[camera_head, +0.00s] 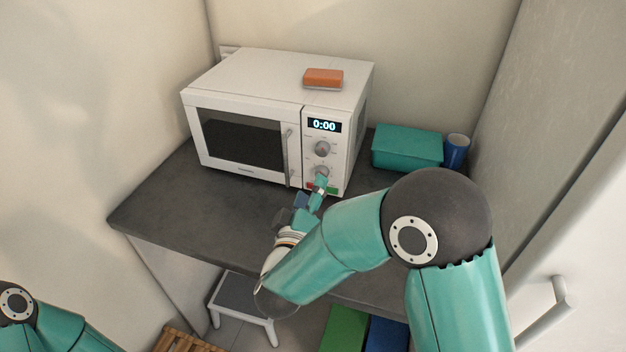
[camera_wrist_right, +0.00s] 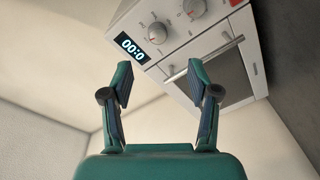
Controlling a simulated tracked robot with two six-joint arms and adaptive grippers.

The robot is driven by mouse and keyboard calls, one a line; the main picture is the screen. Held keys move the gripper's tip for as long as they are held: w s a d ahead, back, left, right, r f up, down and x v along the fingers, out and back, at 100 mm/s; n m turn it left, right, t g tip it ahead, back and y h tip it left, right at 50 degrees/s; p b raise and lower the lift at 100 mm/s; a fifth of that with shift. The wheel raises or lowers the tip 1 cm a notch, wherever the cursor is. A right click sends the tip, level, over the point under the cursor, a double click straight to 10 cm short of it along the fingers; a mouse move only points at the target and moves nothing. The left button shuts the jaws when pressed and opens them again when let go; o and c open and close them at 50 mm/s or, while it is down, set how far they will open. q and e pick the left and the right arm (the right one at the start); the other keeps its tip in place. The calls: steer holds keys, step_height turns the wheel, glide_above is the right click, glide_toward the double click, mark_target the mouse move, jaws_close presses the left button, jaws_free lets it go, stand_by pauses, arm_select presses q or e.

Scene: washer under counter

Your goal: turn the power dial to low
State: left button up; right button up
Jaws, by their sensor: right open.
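A white microwave (camera_head: 240,90) stands on the dark counter, its display (camera_head: 324,125) reading 0:00. Its panel has an upper dial (camera_head: 322,148) and a lower dial (camera_head: 321,171). The labels are too small to tell which is the power dial. My right gripper (camera_head: 320,184) is in front of the lower panel and partly covers the lower dial's edge. In the right wrist view the right gripper (camera_wrist_right: 159,70) is open and empty, with the upper dial (camera_wrist_right: 157,32) and lower dial (camera_wrist_right: 194,8) beyond its fingertips. My left arm shows at lower left; its gripper is out of view.
An orange sponge-like block (camera_head: 323,78) lies on the microwave. The door handle (camera_head: 288,158) is left of the panel. A teal box (camera_head: 407,148) and blue cup (camera_head: 456,151) stand to the right. The counter (camera_head: 190,205) is clear at left. A step stool (camera_head: 240,298) is below.

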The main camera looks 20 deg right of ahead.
steer(key=d+m+h, duration=0.1)
steer(key=m, duration=0.3)
steer(key=m+g+h+b, duration=0.1)
steer(key=m+b, duration=0.9)
glide_toward(321, 152)
steer(key=p+x, duration=0.2)
steer(key=x, duration=0.7)
steer(key=shift+p, duration=0.35)
